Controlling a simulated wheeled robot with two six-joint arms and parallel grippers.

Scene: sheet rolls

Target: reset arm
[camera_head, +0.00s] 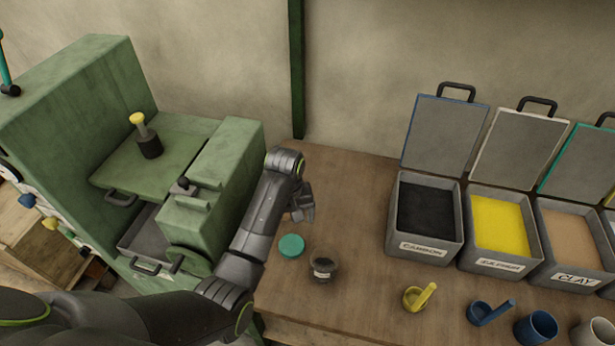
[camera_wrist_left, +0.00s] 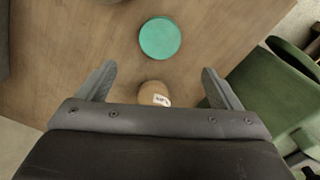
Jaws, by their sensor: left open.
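My left arm reaches in from the lower left in the head view. Its gripper (camera_head: 302,212) hangs above the wooden table (camera_head: 350,190), near the table's left edge. In the left wrist view the two fingers (camera_wrist_left: 157,80) stand wide apart with nothing gripped. A small labelled jar (camera_head: 323,268) stands on the table, and it also shows between the fingers in the wrist view (camera_wrist_left: 153,94), partly hidden by the gripper body. A teal round disc (camera_head: 291,246) lies beside the jar and also shows in the wrist view (camera_wrist_left: 160,38). My right gripper is not seen.
A green machine (camera_head: 90,90) with a drawer stands at the left. Open-lidded bins of black (camera_head: 426,210), yellow (camera_head: 500,226) and tan powder (camera_head: 573,236) stand at the right. A yellow scoop (camera_head: 420,297), a blue scoop (camera_head: 490,311) and cups (camera_head: 536,327) lie in front.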

